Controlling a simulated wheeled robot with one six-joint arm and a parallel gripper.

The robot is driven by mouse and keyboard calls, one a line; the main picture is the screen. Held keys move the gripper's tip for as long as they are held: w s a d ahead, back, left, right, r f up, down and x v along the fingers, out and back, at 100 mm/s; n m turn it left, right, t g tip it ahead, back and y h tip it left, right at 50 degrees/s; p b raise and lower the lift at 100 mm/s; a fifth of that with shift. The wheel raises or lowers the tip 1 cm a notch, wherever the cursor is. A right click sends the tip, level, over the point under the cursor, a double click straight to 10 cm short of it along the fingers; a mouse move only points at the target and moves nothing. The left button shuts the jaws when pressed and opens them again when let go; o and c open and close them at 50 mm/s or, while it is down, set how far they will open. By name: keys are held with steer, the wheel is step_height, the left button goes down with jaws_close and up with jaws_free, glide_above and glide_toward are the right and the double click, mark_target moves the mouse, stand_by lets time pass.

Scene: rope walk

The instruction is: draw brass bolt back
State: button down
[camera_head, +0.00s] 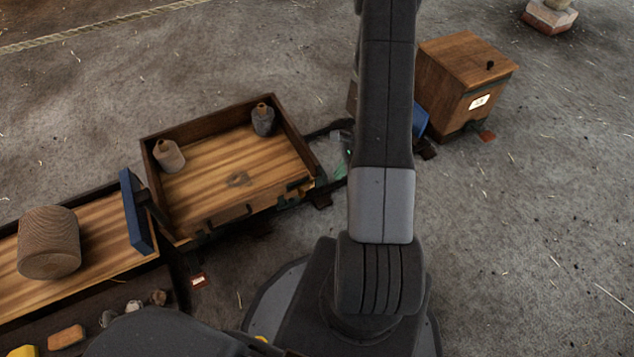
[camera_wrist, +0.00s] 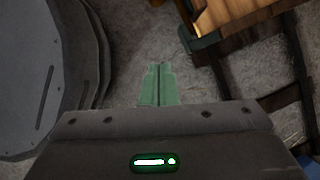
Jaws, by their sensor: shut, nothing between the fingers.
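I cannot make out the brass bolt in either view. My gripper (camera_wrist: 160,72) shows in the wrist view as two green fingers pressed together, empty, above bare grey floor. In the head view my arm hides most of it; a bit of green shows just left of the arm. A wooden tray (camera_head: 226,208) with dark fittings along its near side stands left of my arm. Its corner (camera_wrist: 228,14) shows at the upper right of the wrist view, apart from the fingertips. A wooden box (camera_head: 463,62) with a black knob and white label stands right of my arm.
Two small spools, one tan (camera_head: 168,157) and one grey (camera_head: 263,120), stand in the tray. A blue panel (camera_head: 137,212) stands upright at the end of another wooden tray holding a large twine roll (camera_head: 48,243). The floor at right is mostly clear.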

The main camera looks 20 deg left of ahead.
steer(key=s+a+f+b, duration=0.4)
steer(key=a+f, duration=0.3)
steer(key=f, duration=0.1)
steer(key=shift+f+b, duration=0.25)
steer(key=shift+b, duration=0.15)
steer(key=shift+a, duration=0.1)
stand_by(0.4)
steer(key=s+a, duration=0.2)
steer(key=s, duration=0.1)
steer(key=shift+s+a+b, duration=0.1)
steer(key=shift+a+b, duration=0.25)
steer(key=shift+d, duration=0.1)
